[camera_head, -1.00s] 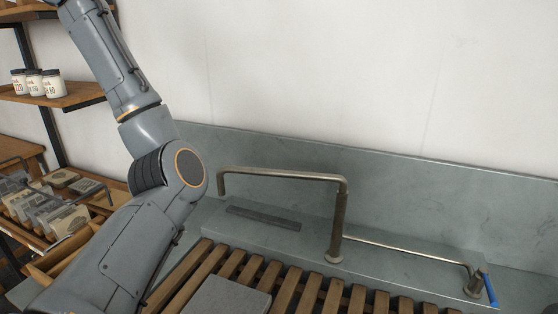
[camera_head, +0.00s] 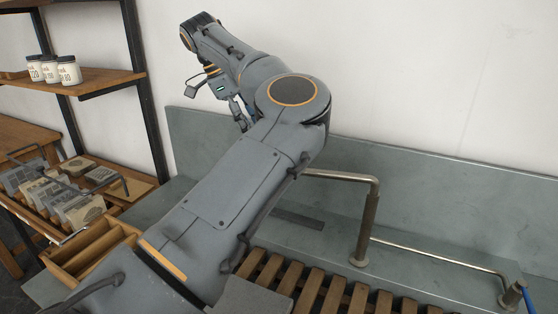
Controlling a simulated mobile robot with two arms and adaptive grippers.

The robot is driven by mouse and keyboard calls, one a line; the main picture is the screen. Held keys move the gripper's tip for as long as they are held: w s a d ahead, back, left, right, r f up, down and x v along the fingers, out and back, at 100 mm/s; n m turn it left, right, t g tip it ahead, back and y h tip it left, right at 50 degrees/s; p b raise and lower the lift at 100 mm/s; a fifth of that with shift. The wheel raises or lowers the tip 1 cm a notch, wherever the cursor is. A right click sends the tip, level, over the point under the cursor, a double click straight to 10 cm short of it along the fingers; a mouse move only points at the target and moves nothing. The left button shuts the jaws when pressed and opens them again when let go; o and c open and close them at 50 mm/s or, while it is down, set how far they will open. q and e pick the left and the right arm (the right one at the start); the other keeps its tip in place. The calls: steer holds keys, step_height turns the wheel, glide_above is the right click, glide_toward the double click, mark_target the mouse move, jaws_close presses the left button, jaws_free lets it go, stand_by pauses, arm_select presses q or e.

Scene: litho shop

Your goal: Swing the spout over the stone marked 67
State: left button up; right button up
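The bent metal spout (camera_head: 345,177) rises from a post (camera_head: 366,235) on the grey back ledge. Its horizontal arm points left, and its outlet end is hidden behind my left arm. A grey stone slab (camera_head: 250,298) lies on the wooden slats at the bottom edge, partly covered by my arm; no number 67 is readable on it. My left gripper (camera_head: 216,106) is up near the back wall, left of the spout and apart from it. Its two fingers look spread, with nothing between them. My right gripper is out of view.
A thin metal rod (camera_head: 430,254) runs from the spout's post to a fitting with a blue lever (camera_head: 529,298). A dark strip (camera_head: 299,219) lies on the ledge. Wooden shelves (camera_head: 100,80) with jars and a rack of small stones stand at left.

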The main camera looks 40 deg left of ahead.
arm_select(q)
steer(key=p+x, duration=0.2)
steer(key=x, duration=0.9)
steer(key=shift+p, duration=0.35)
steer(key=shift+w+f, duration=0.3)
steer(key=shift+f, duration=0.4)
jaws_close()
